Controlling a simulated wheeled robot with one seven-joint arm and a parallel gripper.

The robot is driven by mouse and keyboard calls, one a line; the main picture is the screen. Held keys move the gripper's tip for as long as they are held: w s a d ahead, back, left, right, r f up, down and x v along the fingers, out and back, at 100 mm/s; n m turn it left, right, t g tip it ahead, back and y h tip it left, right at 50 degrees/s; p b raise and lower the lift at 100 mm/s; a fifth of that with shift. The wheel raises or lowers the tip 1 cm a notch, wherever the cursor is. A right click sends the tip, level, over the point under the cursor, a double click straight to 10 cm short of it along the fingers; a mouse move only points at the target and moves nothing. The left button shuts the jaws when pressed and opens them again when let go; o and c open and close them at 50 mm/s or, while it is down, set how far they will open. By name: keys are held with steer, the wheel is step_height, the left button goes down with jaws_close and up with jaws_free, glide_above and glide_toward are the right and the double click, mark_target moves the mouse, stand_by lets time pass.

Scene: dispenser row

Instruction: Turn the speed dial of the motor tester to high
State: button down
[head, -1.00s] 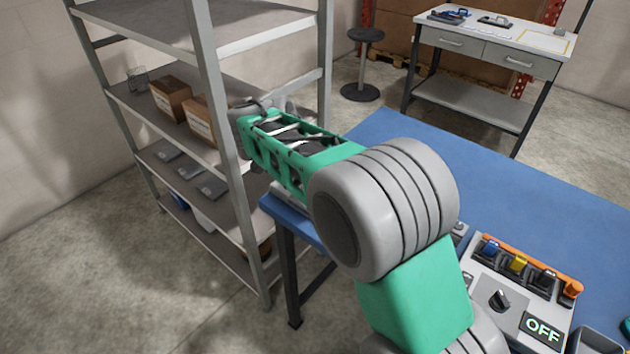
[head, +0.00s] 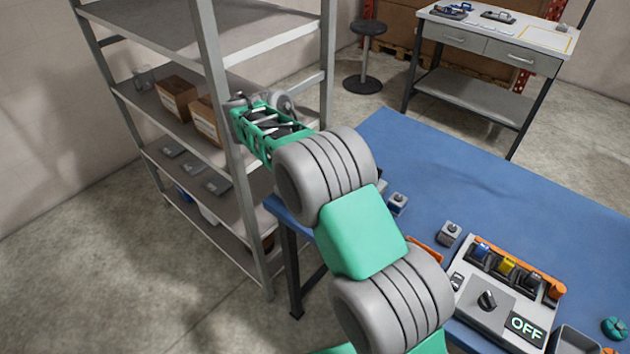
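The motor tester (head: 468,312) is a light grey box at the front right of the blue table. Its dark speed dial (head: 488,299) sits on a grey panel, and a display (head: 526,328) beside it reads OFF. Blue, yellow and dark parts stand in a row along its back, with an orange strip behind them. My green and grey arm reaches away to the upper left, toward the shelf rack, well apart from the tester. The fingers of my gripper cannot be made out at the arm's far end. The dial's scale marks are too small to read.
The blue table (head: 440,160) is bare across its middle and back. Two small grey boxes with knobs, one of them a box (head: 449,234), stand left of the tester. A teal knob-like object (head: 614,328) lies at the right. A metal shelf rack (head: 240,200) stands left.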

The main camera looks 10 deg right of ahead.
steer(key=shift+m, duration=0.3)
steer(key=c, duration=1.4)
jaws_free()
steer(key=shift+c, duration=0.2)
steer(key=p+v, duration=0.6)
steer(key=v, duration=0.1)
steer(key=shift+r+p, duration=0.3)
steer(key=shift+r, duration=0.05)
steer(key=shift+w+a, duration=0.1)
